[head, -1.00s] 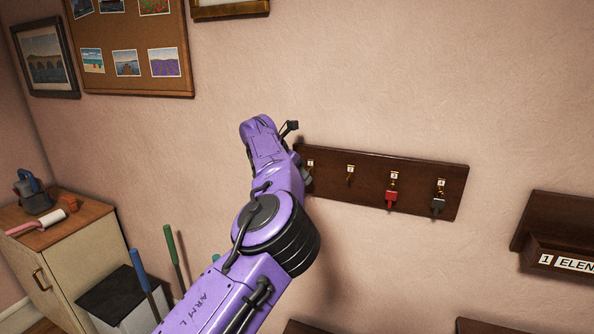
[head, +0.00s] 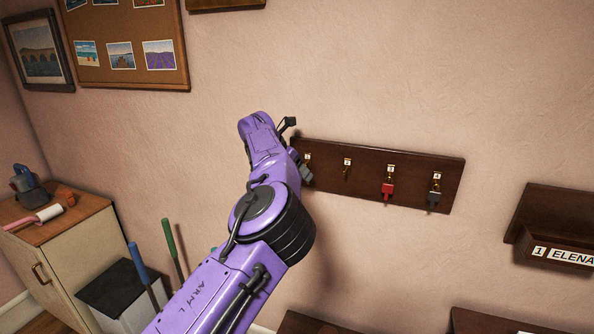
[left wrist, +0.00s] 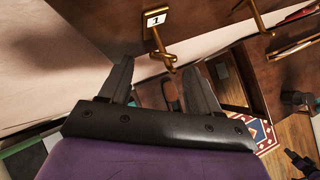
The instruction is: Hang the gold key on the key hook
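The dark wooden key rack (head: 410,172) is on the wall, with small numbered brass hooks. My left gripper (left wrist: 158,68) is at the rack's left end, mostly hidden behind my own wrist in the head view. In the left wrist view its two fingers are apart, with nothing clearly held between them. The brass hook labelled 1 (left wrist: 160,48) is just beyond and above the fingertips. It also shows in the head view (head: 308,159), beside my gripper.
A red-tagged key (head: 388,190) and a grey-tagged key (head: 434,197) hang on the rack's right hooks. The second hook (head: 347,164) looks bare. A letter shelf (head: 560,215) is at the right. A cabinet (head: 60,250) stands at the left.

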